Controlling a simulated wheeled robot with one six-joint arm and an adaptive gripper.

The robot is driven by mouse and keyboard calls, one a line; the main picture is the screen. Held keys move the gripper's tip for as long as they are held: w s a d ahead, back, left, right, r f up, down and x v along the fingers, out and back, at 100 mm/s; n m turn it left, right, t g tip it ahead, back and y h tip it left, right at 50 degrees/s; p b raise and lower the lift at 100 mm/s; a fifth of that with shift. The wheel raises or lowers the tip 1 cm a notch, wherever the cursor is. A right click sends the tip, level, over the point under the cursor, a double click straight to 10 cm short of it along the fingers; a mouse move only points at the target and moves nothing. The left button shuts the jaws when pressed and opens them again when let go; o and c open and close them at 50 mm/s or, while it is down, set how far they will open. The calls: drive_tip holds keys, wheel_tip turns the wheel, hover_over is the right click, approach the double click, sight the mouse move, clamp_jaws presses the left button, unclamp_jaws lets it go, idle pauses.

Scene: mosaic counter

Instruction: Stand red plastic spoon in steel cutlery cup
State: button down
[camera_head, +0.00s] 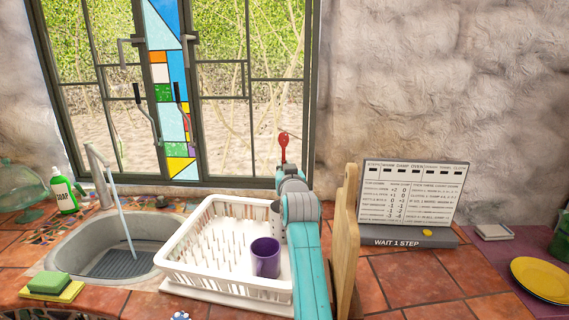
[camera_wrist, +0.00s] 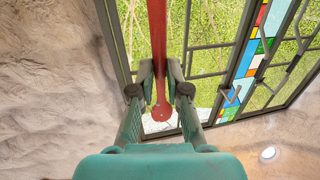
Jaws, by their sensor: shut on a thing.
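My gripper (camera_wrist: 160,72) is shut on the red plastic spoon (camera_wrist: 157,45), seen in the wrist view with its long shaft between the two fingers. In the head view the spoon (camera_head: 283,146) stands roughly upright above my gripper (camera_head: 287,172), a wide rounded end at its top. The grey steel cutlery cup (camera_head: 275,213) shows as a narrow strip at the right back of the white dish rack, close below my gripper. My arm hides most of the cup, and its opening is hard to make out.
The white dish rack (camera_head: 182,262) holds a purple mug (camera_head: 265,257). A sink (camera_head: 70,257) with a faucet (camera_head: 105,175) lies to the left. A wooden board (camera_head: 346,240) stands close right of my arm. A step sign (camera_head: 410,200) and yellow plates (camera_head: 541,277) are farther right.

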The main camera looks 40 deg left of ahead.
wheel_tip(320, 180, down, 13)
idle(1.5)
drive_tip(key=shift+r, duration=0.1)
drive_tip(key=c, duration=1.1)
unclamp_jaws()
wheel_tip(320, 180, up, 10)
idle(0.5)
